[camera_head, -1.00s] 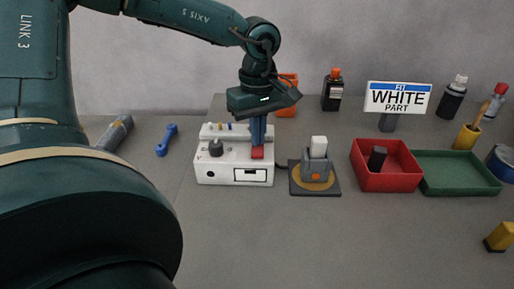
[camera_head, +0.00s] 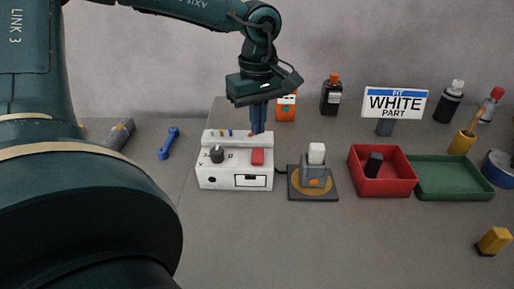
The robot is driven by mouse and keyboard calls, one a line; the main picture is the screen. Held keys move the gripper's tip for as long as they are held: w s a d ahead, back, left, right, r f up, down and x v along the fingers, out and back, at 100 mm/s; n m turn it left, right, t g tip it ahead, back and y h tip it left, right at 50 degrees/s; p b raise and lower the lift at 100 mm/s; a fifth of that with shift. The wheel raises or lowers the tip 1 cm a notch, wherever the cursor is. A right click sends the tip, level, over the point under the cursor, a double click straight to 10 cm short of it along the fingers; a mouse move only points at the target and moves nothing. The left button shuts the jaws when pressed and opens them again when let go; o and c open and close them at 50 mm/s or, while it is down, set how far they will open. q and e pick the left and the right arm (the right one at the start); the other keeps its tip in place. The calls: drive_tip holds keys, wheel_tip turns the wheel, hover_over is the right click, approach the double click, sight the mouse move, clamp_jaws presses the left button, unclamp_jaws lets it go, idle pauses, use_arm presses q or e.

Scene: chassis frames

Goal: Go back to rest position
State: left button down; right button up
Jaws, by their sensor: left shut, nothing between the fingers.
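My left gripper (camera_head: 258,119) is shut and empty, pointing down. It hangs above the back part of a white box (camera_head: 216,178) that has a black knob (camera_head: 217,154) and a red button (camera_head: 257,157) on top. The gripper is clear of the red button, which is in full view. My left arm comes in from the left and its large dark green links cover much of the left of the picture. My right gripper does not show.
Right of the white box is a grey fixture (camera_head: 315,175) holding a white block (camera_head: 316,153). Bottles stand behind.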

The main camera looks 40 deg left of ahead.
use_arm(q)
drive_tip(key=shift+r+p, duration=0.4)
drive_tip(key=shift+r, duration=0.6)
